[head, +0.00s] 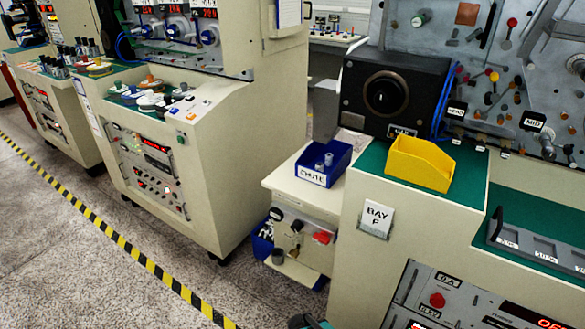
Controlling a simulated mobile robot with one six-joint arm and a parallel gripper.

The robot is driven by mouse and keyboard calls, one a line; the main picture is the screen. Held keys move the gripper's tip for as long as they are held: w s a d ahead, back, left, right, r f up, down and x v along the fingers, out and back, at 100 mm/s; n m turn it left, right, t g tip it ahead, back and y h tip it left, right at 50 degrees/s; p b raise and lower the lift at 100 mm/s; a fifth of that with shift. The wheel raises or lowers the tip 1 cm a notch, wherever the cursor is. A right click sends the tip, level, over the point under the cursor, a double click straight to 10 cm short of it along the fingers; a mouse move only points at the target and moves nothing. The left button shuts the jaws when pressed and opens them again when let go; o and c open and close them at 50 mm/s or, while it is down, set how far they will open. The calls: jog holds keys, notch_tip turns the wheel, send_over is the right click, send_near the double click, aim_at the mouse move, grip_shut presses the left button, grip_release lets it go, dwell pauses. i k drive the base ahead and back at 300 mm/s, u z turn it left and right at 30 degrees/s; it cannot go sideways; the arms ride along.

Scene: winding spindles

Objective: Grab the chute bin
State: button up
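The chute bin is a small open blue bin (341,158) with a white label on its front reading "CHUTE". In the head view it sits upright on a low cream stand (283,179), right of centre. A few grey cylindrical pieces stand inside it. My gripper does not show clearly in this view. Only a small dark and teal shape, perhaps part of my arm, shows at the bottom edge, well below the bin.
A yellow bin (420,163) stands on the taller green-topped bench (376,183) marked "BAY F", right of the chute bin. A black box with a dial (388,92) stands behind. A cream machine (228,160) rises on the left. Speckled floor (60,250) is open at lower left.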

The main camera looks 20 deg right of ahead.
aim_at(342, 152)
jog(key=z, duration=0.25)
jog(key=k, duration=0.2)
jog(key=u, duration=1.95)
jog(key=k, duration=0.65)
jog(key=z, duration=0.3)
jog(key=i, duration=1.65)
jog(key=u, duration=0.25)
